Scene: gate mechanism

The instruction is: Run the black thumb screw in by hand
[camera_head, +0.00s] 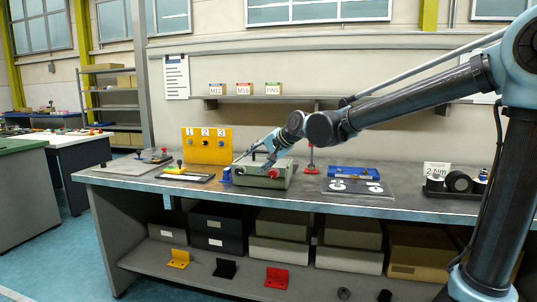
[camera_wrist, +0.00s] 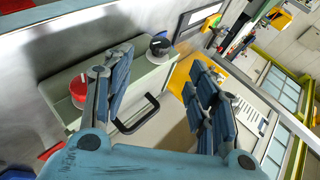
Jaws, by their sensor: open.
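The black thumb screw (camera_wrist: 160,47) sits on the side of a pale green box, near one corner, in the wrist view. In the head view it shows small on the left of the front face (camera_head: 239,170). The green box (camera_head: 262,178) stands on the bench, with a red knob (camera_head: 273,173) on the right of that face and a black handle on top (camera_wrist: 137,115). My gripper (camera_wrist: 160,60) is open and empty above the box. Its fingers are spread, and the screw shows beyond the gap between them, apart from both. In the head view my gripper (camera_head: 268,154) partly covers the box top.
A yellow panel numbered 1 to 3 (camera_head: 207,145) stands behind and left of the box. A blue part (camera_head: 226,174) is close to the box's left. A dark plate (camera_head: 190,177) lies further left.

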